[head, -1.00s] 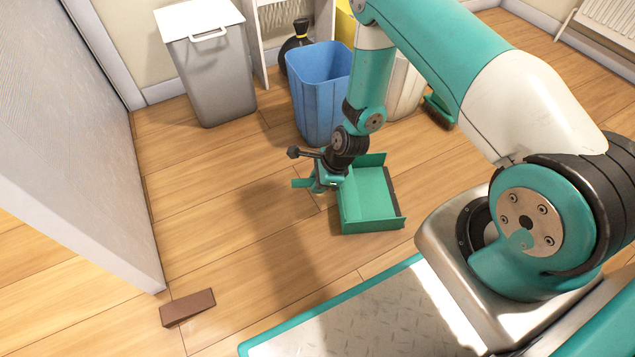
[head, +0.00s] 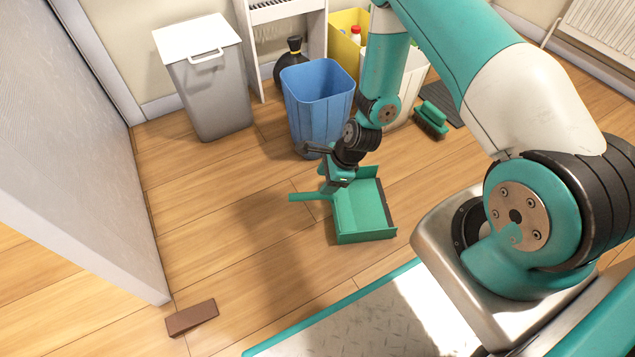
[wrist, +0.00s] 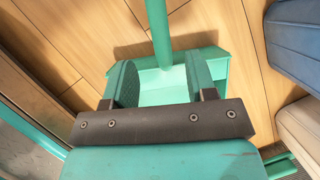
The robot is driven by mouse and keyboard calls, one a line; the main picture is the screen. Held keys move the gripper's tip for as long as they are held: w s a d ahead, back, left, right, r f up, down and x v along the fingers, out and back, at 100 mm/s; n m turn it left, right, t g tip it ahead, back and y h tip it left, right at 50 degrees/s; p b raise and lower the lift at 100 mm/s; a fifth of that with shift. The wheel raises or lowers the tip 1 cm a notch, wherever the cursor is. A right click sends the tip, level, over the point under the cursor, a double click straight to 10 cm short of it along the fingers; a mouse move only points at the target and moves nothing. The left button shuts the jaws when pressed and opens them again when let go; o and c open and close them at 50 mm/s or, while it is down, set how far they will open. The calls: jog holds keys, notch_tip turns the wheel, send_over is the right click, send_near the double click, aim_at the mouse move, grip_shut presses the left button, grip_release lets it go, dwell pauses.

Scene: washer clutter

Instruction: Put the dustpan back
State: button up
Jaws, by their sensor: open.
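The green dustpan (head: 368,222) lies on the wooden floor in front of the blue bin, its handle (head: 305,197) pointing left. My gripper (head: 334,184) is over the handle end of the pan in the head view. In the wrist view my gripper (wrist: 161,82) is open, with its two fingers apart. The pan (wrist: 165,85) shows below and between them, and its handle (wrist: 158,32) runs away toward the top of the picture. I cannot tell the height gap between fingers and dustpan. A green brush (head: 431,118) with dark bristles stands at the back right.
A blue bin (head: 318,105) stands just behind the dustpan, with a grey lidded bin (head: 208,85) farther left. A dark mat (head: 440,98) lies by the brush. A brown wedge (head: 192,317) is near the panel (head: 75,150) at left. Floor left of the dustpan is clear.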

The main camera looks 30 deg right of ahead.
jog(key=s+a+r+n, duration=0.1)
jog(key=a+r+n, duration=0.3)
jog(key=r, duration=0.5)
jog(key=a+r+n+g+y+p, duration=0.1)
jog(key=r+n, duration=0.4)
jog(key=r, duration=0.4)
jog(key=s+a+r+n, duration=0.1)
jog(key=a+r+n, duration=0.3)
jog(key=r, duration=0.6)
jog(key=s+a+r+n+g, duration=0.1)
jog(key=s+r+n, duration=1.3)
jog(key=s+n, duration=0.2)
jog(key=shift+s+a+r+h, duration=0.35)
jog(key=shift+s+a+h, duration=0.05)
jog(key=shift+s, duration=0.4)
notch_tip(320, 180, up, 49)
jog(key=p, duration=4.8)
jog(key=shift+p, duration=0.4)
jog(key=shift+f, duration=0.1)
